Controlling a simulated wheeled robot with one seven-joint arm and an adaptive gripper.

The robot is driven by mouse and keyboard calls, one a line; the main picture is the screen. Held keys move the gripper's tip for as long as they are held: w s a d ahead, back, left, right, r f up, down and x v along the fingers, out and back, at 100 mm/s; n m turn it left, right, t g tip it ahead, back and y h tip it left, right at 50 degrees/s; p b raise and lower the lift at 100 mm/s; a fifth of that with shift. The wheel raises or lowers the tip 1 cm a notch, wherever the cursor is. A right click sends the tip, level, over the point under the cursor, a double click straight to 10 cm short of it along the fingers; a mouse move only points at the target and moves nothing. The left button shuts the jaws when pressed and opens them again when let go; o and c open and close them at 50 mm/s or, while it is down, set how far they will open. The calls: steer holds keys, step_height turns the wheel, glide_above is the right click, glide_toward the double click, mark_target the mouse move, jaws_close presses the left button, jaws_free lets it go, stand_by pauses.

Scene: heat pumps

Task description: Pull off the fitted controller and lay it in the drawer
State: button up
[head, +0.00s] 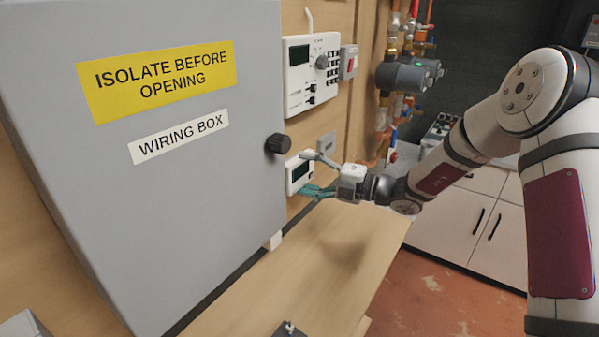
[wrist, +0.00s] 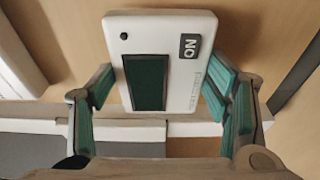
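The fitted controller (head: 299,172) is a small white box with a dark screen, on the wooden wall just right of the wiring box. In the wrist view the controller (wrist: 160,60) fills the upper middle, with a green-dark screen and a small dark label. My gripper (head: 316,174) is at the controller, one finger towards its upper side and one towards its lower side. In the wrist view the teal pads of my gripper (wrist: 158,88) flank the controller closely. Whether both pads press on it is unclear. I cannot make out the drawer in either view.
A large grey wiring box (head: 170,240) with a black knob (head: 278,143) stands close on the left. A bigger white control unit (head: 311,75) and a red switch (head: 348,62) are above. A wooden worktop (head: 300,275) lies below. White cupboards (head: 470,215) and pipework are to the right.

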steer(key=shift+c, duration=1.3)
steer(key=shift+s+d, duration=0.1)
steer(key=shift+d, duration=0.1)
steer(key=s+p+v, duration=0.1)
steer(key=p+v, duration=0.1)
steer(key=v, duration=0.4)
steer(key=shift+s, duration=0.25)
